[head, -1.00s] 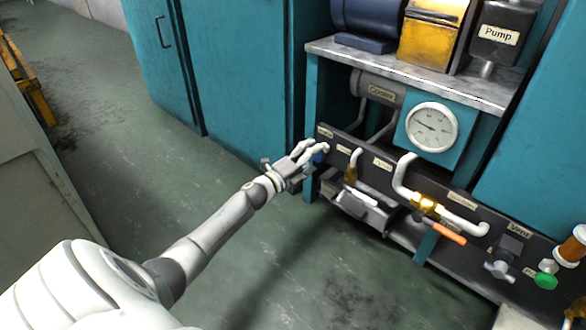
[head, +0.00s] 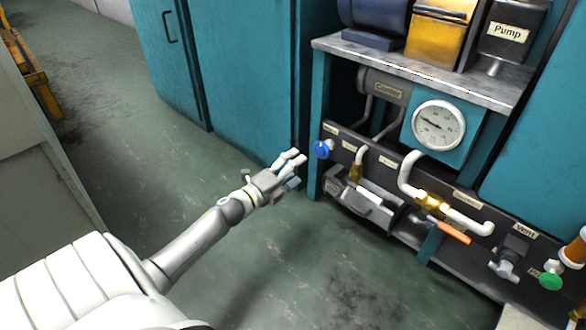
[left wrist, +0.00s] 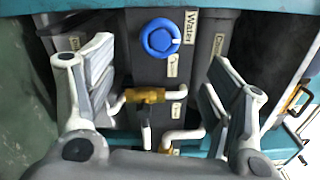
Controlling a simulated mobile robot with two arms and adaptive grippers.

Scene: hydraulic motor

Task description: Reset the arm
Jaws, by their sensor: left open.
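My left gripper (head: 290,166) is open and empty in the head view, in free space left of the hydraulic bench. In the left wrist view its open fingers (left wrist: 155,95) stand wide apart at either side. A blue knob (head: 322,149) sits at the left end of the dark pipe panel (head: 401,176), apart from the fingers. The blue knob also shows in the left wrist view (left wrist: 160,38), beside a "Water" label, beyond the fingers. My right gripper is not in view.
The bench holds a pressure gauge (head: 438,125), an orange-handled valve (head: 453,233), a vent valve (head: 505,265) and a green knob (head: 550,281). A metal shelf (head: 425,72) is above. Teal cabinets (head: 245,80) stand behind. The green floor (head: 110,150) is clear at left.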

